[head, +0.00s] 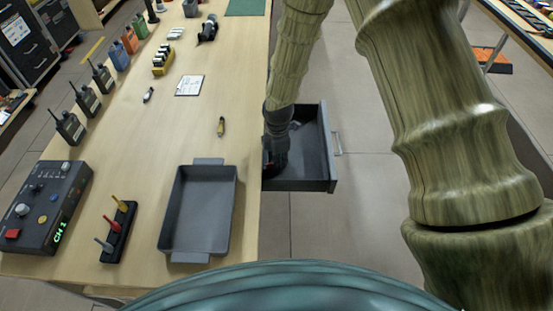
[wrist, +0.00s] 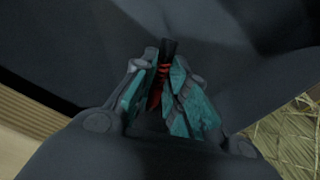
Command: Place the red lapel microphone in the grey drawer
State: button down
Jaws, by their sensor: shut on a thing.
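The grey drawer (head: 314,150) stands pulled out from the table's right side in the head view. Its dark grey inside (wrist: 235,60) fills much of the wrist view. My gripper (head: 276,160) reaches down into the drawer at the side near the table. In the wrist view its teal-padded fingers (wrist: 163,88) are shut on the red lapel microphone (wrist: 162,72), a slim red piece with a black end. My gripper hides the microphone in the head view. I cannot tell whether the microphone touches the drawer floor.
A grey tray (head: 236,195) lies on the table beside the drawer. A black rack (head: 124,228) with yellow, red and grey-blue pieces and a control box (head: 43,205) stand left of it. Radios (head: 88,100) line the far-left edge. My arm passes over the drawer.

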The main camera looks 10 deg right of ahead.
jog(key=shift+w+a+f, duration=0.1)
jog(key=shift+w+f, duration=0.1)
jog(key=shift+f, duration=0.4)
jog(key=shift+f, duration=0.1)
jog(key=c, duration=1.4)
grip_release()
jog(key=shift+c, duration=0.2)
notch_tip(320, 180, up, 12)
jog(key=b, duration=0.1)
jog(key=shift+b, duration=0.35)
